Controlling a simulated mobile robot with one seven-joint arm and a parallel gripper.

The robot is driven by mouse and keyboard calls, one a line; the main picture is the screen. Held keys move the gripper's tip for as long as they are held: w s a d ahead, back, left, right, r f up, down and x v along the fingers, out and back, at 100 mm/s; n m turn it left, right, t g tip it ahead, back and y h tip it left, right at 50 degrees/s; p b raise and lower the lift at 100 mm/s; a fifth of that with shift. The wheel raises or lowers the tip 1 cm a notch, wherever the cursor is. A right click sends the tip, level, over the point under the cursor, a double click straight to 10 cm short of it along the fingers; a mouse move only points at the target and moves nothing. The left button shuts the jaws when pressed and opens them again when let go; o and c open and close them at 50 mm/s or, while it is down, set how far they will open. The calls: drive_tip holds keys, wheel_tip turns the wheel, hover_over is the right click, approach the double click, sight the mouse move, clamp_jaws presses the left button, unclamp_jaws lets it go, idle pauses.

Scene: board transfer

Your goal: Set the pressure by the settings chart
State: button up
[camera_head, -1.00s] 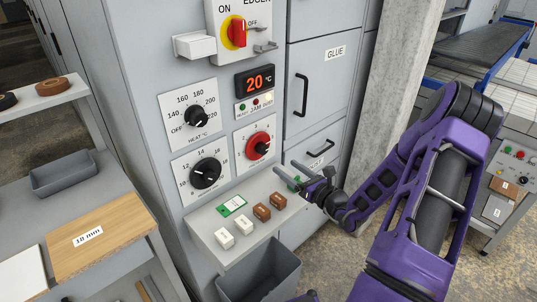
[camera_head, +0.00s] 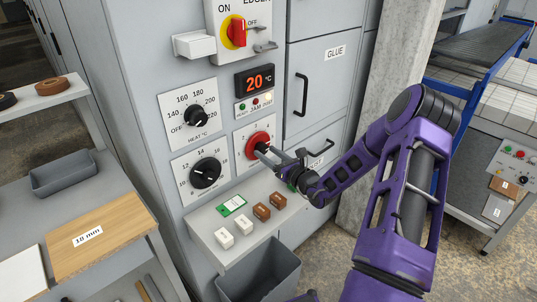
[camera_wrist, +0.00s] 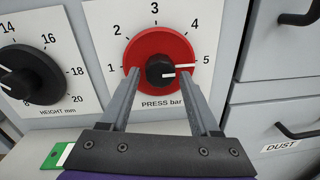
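The red pressure dial (camera_wrist: 150,45) with a black centre knob (camera_wrist: 159,70) is marked "PRESS bar", 1 to 5, in the wrist view. Its white pointer marks lie to the right, near 5. In the head view the red dial (camera_head: 251,137) is partly hidden by my gripper (camera_head: 261,151). In the wrist view my gripper (camera_wrist: 160,73) is open, its fingertips left and right of the black knob, overlapping the red disc. I cannot tell whether they touch it. A green card with a white label (camera_head: 233,205) lies on the shelf; its writing is too small to read. No readable settings chart shows.
The height dial (camera_head: 206,173) is left of the pressure dial, and the heat dial (camera_head: 197,117) is above left. White and brown blocks (camera_head: 262,212) stand on the small shelf below. The dust drawer handle (camera_wrist: 298,132) is at right.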

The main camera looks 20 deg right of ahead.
clamp_jaws()
drive_tip(key=shift+f, duration=0.1)
drive_tip(key=n+b, duration=0.2)
drive_tip(key=n, duration=0.1)
drive_tip(key=shift+f+n+b, duration=0.15)
drive_tip(key=shift+n+b, duration=0.25)
drive_tip(key=n+b, duration=0.5)
drive_tip(key=shift+n, duration=0.3)
drive_tip(key=n+b, duration=0.1)
drive_tip(key=n, duration=0.2)
drive_tip(key=shift+d+n+y, duration=0.15)
drive_tip(key=shift+n+y, duration=0.25)
drive_tip(key=shift+w+r+n, duration=0.1)
drive_tip(key=shift+r+n, duration=0.1)
drive_tip(key=shift+n, duration=2.4)
drive_tip(key=shift+d, duration=0.1)
